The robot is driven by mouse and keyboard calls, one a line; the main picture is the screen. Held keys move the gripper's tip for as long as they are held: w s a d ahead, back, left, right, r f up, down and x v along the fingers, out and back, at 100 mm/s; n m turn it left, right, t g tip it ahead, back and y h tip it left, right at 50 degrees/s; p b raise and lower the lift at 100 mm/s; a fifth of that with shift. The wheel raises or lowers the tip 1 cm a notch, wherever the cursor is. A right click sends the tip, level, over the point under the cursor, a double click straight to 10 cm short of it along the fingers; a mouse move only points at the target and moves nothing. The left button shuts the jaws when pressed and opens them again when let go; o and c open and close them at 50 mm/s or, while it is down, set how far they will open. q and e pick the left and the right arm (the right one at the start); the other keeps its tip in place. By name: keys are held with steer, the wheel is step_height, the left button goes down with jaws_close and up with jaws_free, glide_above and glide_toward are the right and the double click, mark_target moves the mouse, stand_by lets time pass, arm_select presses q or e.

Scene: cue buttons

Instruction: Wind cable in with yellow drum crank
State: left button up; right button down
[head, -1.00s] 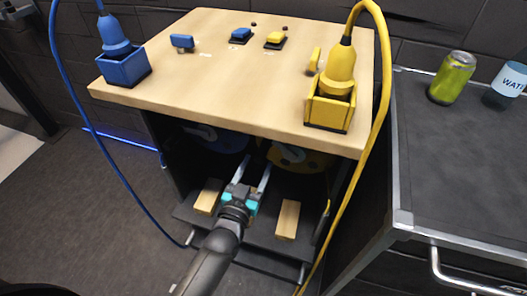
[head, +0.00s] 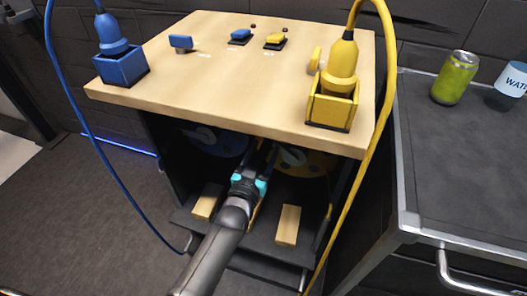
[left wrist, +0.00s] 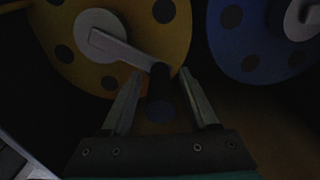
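The yellow drum (head: 317,160) sits under the wooden table top, partly hidden by its edge and my left gripper. In the left wrist view the yellow drum (left wrist: 150,45) fills the upper left; its pale crank arm (left wrist: 115,48) runs from the hub down right to a dark handle (left wrist: 160,95). My left gripper (head: 263,157) reaches into the cabinet in front of the drums. Its fingers (left wrist: 162,75) are spread, one either side of the handle, with visible gaps. The yellow cable (head: 367,130) hangs down the right side. My right gripper is not in view.
The blue drum (head: 222,143) sits left of the yellow one. Two wooden blocks (head: 288,225) lie on the lower shelf (head: 262,240). The table top (head: 215,75) holds blue and yellow plugs in boxes. A dark cart (head: 465,170) with a green can stands close at the right.

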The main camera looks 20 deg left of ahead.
arm_select(q)
jaws_close()
stand_by(1.2)
